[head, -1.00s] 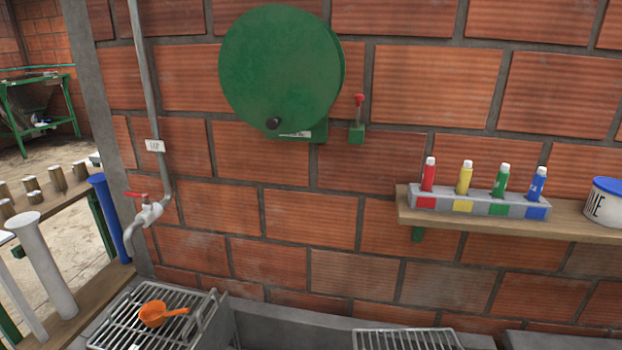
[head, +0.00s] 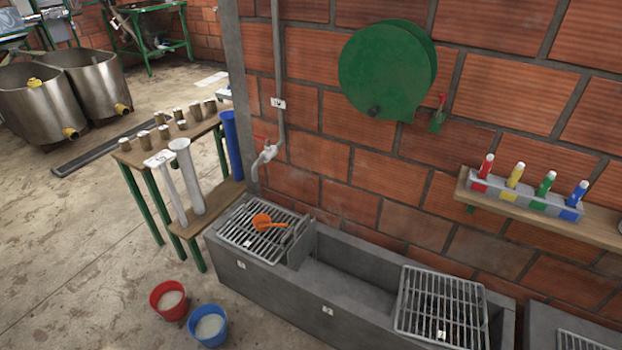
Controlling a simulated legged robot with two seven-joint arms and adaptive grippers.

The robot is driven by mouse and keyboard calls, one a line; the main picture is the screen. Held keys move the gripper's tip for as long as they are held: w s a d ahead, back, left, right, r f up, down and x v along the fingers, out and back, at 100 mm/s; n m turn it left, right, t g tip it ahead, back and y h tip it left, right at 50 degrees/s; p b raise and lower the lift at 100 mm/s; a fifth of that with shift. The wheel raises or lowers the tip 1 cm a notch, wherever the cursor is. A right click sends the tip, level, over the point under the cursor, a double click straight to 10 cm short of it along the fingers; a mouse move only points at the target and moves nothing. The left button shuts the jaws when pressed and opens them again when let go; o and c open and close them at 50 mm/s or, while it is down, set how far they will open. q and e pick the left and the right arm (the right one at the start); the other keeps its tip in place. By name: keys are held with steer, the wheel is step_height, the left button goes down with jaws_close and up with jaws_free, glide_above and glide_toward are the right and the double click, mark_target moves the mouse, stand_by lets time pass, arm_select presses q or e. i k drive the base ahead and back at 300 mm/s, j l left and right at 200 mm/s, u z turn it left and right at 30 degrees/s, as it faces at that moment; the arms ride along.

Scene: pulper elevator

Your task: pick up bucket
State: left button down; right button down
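Two buckets stand upright on the concrete floor at the lower left of the head view. One is a red bucket (head: 168,300) and the other is a blue bucket (head: 208,326), a little nearer and to the right. Both hold something pale, and I cannot tell what it is. The two stand close together in front of the concrete trough's left end. Neither of my grippers is in view.
The grey concrete trough (head: 318,290) with metal racks (head: 440,303) runs along the brick wall. An orange scoop (head: 268,222) lies on the left rack. A green-legged wooden table (head: 170,170) stands left of it. Floor left of the buckets is clear.

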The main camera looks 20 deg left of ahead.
mark_target(168, 298)
steer(key=u, duration=1.95)
steer(key=z, duration=0.25)
steer(key=i+j+z, duration=0.8)
steer(key=k, duration=0.1)
